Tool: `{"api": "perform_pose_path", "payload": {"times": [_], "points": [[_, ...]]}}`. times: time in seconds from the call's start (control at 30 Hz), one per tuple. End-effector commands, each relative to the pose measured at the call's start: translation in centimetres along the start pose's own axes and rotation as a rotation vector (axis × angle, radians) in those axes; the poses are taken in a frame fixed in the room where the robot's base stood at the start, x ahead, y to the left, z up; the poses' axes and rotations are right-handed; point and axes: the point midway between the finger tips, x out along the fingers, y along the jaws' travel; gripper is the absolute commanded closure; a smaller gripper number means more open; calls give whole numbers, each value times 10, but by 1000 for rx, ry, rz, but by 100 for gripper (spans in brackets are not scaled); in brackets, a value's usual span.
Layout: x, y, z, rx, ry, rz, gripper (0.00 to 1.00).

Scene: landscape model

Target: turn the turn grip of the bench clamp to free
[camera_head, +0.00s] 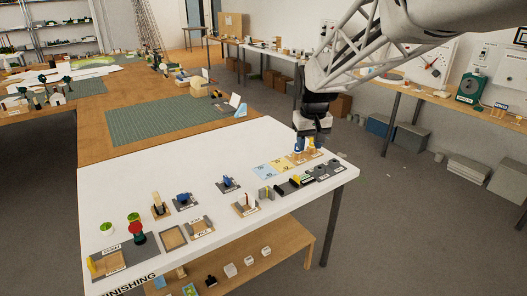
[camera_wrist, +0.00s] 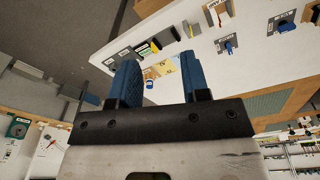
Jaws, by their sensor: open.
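Two blue turn grips on dark labelled plates stand on the white table; I cannot tell which one is the bench clamp's. One blue grip (camera_head: 183,198) is left of the table's middle, the other blue grip (camera_head: 228,182) nearer the middle. Both plates also show in the wrist view, with one blue grip (camera_wrist: 229,47) near the top and another blue grip (camera_wrist: 285,25) further right. The label text is too small to read. My gripper (camera_head: 312,137) is over the table's far right edge, well away from both grips. Its blue finger pads (camera_wrist: 160,68) are apart, with nothing held.
Yellow and blue cards (camera_head: 272,168) and small cups (camera_head: 300,145) lie near my gripper. Dark blocks (camera_head: 294,185) line the right edge. A red-topped piece (camera_head: 137,230) and wooden trays (camera_head: 172,237) stand at the left. A wooden shelf (camera_head: 240,279) is below.

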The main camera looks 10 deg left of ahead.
Motion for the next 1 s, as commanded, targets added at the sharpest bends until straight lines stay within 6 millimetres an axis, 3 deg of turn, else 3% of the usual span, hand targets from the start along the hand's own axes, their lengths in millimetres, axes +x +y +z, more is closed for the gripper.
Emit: {"api": "perform_pose_path", "payload": {"times": [0.4, 1.0], "points": [[56, -48, -97, -105, -30, -12, 57], [162, -139, -212, -254, -70, -27, 57]]}}
